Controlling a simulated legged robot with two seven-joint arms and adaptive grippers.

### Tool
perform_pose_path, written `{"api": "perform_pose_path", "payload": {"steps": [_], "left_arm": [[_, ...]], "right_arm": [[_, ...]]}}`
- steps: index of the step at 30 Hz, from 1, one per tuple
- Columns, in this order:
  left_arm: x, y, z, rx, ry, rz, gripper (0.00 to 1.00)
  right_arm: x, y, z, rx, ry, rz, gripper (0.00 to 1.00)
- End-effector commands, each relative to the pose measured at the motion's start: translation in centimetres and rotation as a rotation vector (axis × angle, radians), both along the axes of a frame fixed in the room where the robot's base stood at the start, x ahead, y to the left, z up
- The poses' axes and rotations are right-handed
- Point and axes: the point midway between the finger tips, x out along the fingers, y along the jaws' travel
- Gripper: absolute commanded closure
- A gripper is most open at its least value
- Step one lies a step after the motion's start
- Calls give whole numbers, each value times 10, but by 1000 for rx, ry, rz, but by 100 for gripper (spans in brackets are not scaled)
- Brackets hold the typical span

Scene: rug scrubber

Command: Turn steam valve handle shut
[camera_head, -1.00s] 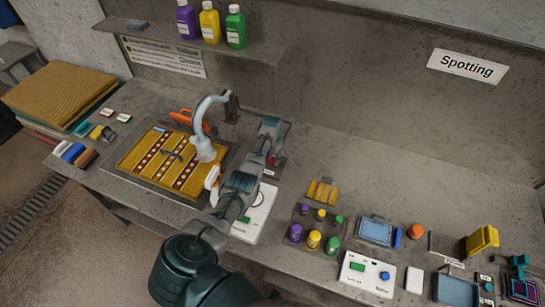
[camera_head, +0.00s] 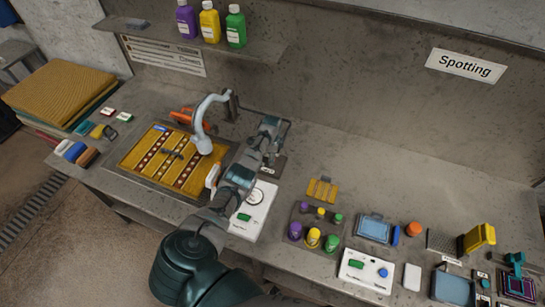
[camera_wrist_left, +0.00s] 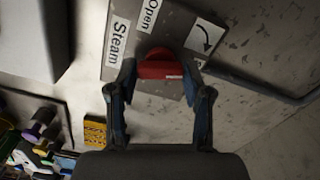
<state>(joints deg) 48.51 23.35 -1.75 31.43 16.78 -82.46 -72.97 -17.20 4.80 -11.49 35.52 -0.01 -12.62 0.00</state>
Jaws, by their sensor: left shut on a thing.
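The red steam valve handle (camera_wrist_left: 165,67) sits on a grey plate (camera_wrist_left: 187,22) in the left wrist view. It lies roughly crosswise in that picture, between the fingertips. The plate carries "Steam" and "Open" labels and a curved arrow label. My left gripper (camera_wrist_left: 163,88) is shut on the handle, one finger at each side. In the head view my left gripper (camera_head: 269,138) is over the back of the bench, right of the mat panel, and hides the handle. My right gripper is not seen.
A yellow patterned rug panel (camera_head: 165,163) lies left of my arm, with a pale curved spout (camera_head: 203,140) over it. A white dial panel (camera_head: 257,211) lies beside my forearm. Small bottles (camera_head: 313,238) and a white button box (camera_head: 366,271) stand to the right.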

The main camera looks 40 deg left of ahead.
Motion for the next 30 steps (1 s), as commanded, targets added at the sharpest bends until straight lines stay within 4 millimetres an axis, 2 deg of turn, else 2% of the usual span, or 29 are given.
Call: {"api": "perform_pose_path", "payload": {"steps": [6,15,30], "left_arm": [[-1,3,0,5,0,-159,85],[0,3,1,6,0,-297,85],[1,3,3,6,-5,-338,85]], "right_arm": [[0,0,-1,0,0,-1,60],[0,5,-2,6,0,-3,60],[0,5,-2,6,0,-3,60]]}}
